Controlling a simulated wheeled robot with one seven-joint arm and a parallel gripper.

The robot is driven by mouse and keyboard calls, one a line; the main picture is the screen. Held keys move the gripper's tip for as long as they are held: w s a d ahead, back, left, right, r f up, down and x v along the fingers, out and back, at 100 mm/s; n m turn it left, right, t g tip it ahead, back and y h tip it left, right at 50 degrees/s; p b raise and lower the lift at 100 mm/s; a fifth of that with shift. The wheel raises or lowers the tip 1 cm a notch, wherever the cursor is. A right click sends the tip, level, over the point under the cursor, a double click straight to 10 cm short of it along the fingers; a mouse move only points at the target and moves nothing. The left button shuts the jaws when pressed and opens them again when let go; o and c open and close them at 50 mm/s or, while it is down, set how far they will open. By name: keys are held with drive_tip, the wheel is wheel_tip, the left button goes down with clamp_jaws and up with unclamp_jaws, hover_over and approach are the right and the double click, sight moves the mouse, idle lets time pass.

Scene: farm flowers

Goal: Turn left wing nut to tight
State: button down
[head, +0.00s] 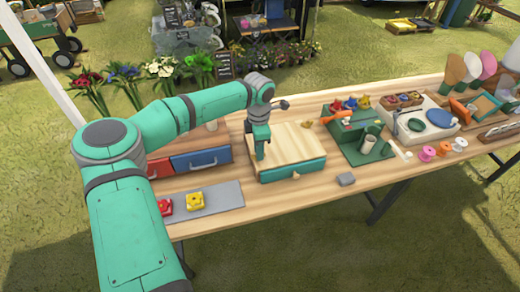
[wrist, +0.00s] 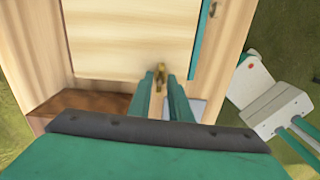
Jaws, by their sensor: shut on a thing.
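A wooden press with a pale top board (head: 290,142) and a teal base stands on the table; its board also fills the upper part of the wrist view (wrist: 130,40). My gripper (head: 260,156) points down at the press's left side. In the wrist view, the two teal fingers of my gripper (wrist: 161,82) are shut on a small brass wing nut (wrist: 160,72) beside the board's edge. The fingers partly cover the nut, and its thread is hidden. In the head view my gripper hides this nut.
Red and blue drawers (head: 200,160) stand left of the press. A grey mat (head: 222,196) with a red and a yellow flower block lies in front of them. A grey block (head: 345,179) lies right of the press. A green stand (head: 352,152) with cups is farther right.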

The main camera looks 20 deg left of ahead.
drive_tip(key=m, duration=0.4)
drive_tip(key=shift+w+a+r+m, duration=0.15)
drive_tip(key=shift+a+r+m, duration=0.1)
drive_tip(key=shift+a+m, duration=0.05)
drive_tip(key=m, duration=0.9)
drive_tip(key=shift+w, duration=0.1)
drive_tip(key=shift+d+m, duration=0.15)
drive_tip(key=shift+m, duration=1.65)
drive_tip(key=c, duration=1.7)
unclamp_jaws()
drive_tip(key=shift+d, duration=0.1)
drive_tip(key=shift+o, duration=0.4)
drive_tip(key=shift+f, duration=0.1)
